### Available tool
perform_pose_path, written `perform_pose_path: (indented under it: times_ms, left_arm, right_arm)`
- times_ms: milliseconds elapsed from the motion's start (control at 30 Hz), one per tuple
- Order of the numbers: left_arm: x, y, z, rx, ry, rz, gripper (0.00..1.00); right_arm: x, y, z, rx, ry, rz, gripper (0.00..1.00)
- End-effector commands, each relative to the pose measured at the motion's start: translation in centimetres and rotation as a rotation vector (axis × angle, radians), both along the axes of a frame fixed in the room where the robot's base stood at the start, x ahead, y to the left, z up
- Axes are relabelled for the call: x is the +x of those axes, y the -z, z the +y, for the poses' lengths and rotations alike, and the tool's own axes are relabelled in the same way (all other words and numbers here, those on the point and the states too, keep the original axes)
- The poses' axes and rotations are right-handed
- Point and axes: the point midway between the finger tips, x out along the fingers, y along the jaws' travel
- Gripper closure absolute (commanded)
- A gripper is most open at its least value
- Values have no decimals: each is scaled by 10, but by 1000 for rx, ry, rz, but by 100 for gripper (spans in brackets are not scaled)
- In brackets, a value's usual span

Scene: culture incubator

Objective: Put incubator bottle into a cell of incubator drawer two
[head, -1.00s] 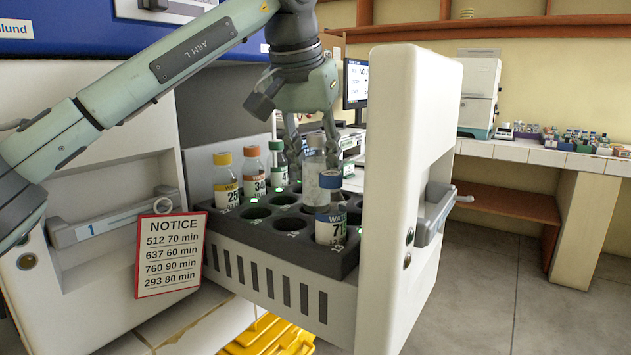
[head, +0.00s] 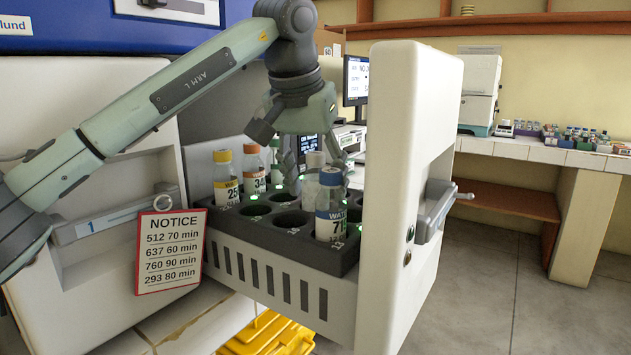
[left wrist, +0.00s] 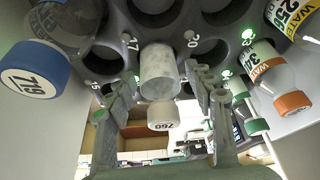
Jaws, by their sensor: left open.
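The white-capped bottle marked 760 (left wrist: 161,73) stands between the open fingers of my left gripper (left wrist: 163,88) in the left wrist view, near the cell numbers 17 and 20. In the head view this bottle (head: 315,160) is mostly hidden behind a blue-capped bottle (head: 329,210), so its base does not show. My left gripper (head: 297,160) points down over the pulled-out drawer's dark rack (head: 262,227). The drawer's own number does not show. My right gripper is not in view.
Yellow-capped (head: 225,180) and orange-capped (head: 254,172) bottles occupy rack cells. Several front cells are empty. The tall white drawer front (head: 402,150) stands right of the rack. Drawer 1 (head: 110,225) is shut at left, with a notice (head: 169,250) hanging from it.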

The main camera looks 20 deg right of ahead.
Motion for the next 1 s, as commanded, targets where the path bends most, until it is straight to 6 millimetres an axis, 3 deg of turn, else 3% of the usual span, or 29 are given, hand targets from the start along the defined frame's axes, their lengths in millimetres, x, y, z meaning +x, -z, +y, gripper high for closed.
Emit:
perform_pose_path:
  times_ms: [233, 700, 1000]
  left_arm:
    - [-4, -17, 4, -1, -1, -4, 46]
    - [-31, -102, 26, -1, 0, -2, 46]
    - [-35, -114, 30, 1, 0, 1, 46]
  right_arm:
    - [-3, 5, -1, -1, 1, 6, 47]
    - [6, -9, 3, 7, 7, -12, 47]
    - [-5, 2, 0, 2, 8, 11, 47]
